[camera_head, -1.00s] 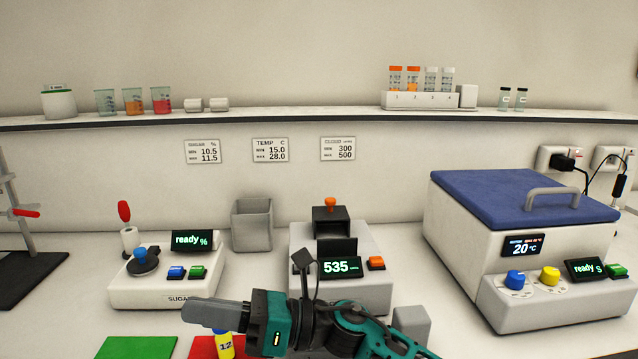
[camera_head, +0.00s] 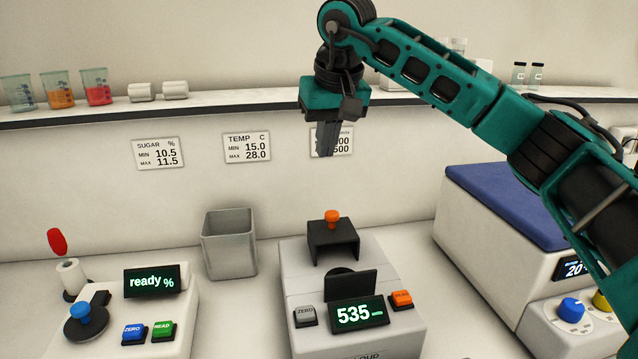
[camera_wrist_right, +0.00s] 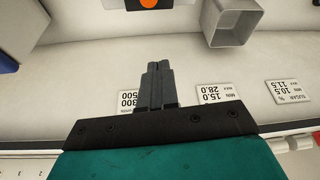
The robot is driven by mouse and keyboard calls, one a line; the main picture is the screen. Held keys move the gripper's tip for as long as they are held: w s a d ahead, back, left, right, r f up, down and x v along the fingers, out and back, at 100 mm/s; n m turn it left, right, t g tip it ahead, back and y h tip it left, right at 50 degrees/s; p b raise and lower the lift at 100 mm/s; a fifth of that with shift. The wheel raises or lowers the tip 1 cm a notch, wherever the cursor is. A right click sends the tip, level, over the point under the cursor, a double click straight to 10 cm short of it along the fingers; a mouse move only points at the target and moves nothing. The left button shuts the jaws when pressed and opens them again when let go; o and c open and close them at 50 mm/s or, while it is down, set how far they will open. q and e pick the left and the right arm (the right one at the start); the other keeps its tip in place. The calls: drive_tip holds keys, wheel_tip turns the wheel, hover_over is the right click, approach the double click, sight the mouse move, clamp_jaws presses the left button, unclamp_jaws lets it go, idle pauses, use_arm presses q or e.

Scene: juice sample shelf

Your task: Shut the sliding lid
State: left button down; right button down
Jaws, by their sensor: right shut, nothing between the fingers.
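The sliding lid (camera_head: 344,244) is a black cover with an orange knob (camera_head: 332,217) on top. It sits at the back of the grey meter (camera_head: 300,272) whose display reads 535. A dark round opening (camera_head: 340,270) shows in front of the lid, partly hidden by an upright black plate (camera_head: 350,291). My right gripper (camera_head: 327,153) points down, shut and empty, above and behind the lid in front of the wall. In the right wrist view the shut fingers (camera_wrist_right: 157,66) show below the orange knob (camera_wrist_right: 149,3) at the top edge. My left gripper is not in view.
A grey open bin (camera_head: 229,245) stands left of the meter, with a second meter (camera_head: 168,326) showing "ready %" further left. A blue-lidded box (camera_head: 500,215) stands right. A shelf (camera_head: 215,109) with beakers runs along the wall behind my gripper.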

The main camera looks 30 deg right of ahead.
sight(332, 233)
wheel_tip(332, 233, down, 10)
drive_tip(key=shift+w+d+r, duration=0.15)
drive_tip(key=shift+r, duration=0.05)
drive_tip(key=shift+s+f, duration=0.1)
drive_tip(key=shift+s, duration=0.45)
